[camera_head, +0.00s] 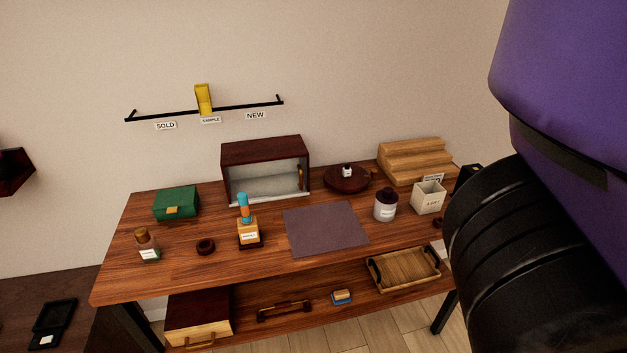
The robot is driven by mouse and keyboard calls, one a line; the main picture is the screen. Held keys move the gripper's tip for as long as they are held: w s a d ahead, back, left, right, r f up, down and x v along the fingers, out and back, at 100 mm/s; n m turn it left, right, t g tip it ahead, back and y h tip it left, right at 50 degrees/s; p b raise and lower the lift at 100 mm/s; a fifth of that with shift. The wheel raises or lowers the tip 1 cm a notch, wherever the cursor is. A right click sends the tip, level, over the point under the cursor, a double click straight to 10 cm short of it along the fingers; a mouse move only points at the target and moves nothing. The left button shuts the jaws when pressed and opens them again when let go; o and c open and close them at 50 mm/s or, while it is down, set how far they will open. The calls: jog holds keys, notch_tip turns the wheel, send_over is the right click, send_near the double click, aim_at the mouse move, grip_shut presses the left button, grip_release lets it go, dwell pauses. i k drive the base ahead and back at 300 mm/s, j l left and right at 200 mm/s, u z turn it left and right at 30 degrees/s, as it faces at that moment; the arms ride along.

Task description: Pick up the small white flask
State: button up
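A small white flask (347,171) with a dark top stands on a round dark red-brown stand (346,182) toward the back of the wooden table, right of the cabinet. It is only a few pixels wide, so its details are unclear. A larger white jar (385,210) with a dark lid stands nearer the front, right of the grey mat. My gripper is not in view; purple and black parts of my own body fill the right side and hide the table's right end.
The wooden table (185,272) also holds a dark red cabinet (262,153), wooden steps (408,150), a white box (428,198), an amber bottle (248,232), a green box (177,203) and a brown-topped bottle (147,245). The grey mat (325,229) is bare. A wooden tray (404,268) lies on the lower shelf.

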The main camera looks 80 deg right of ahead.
aim_at(347, 170)
jog(key=z, duration=2)
jog(key=i+j+z, duration=0.15)
jog(key=j+z, duration=0.25)
jog(key=i+j+z, duration=0.1)
jog(key=z, duration=0.3)
jog(key=j, duration=0.1)
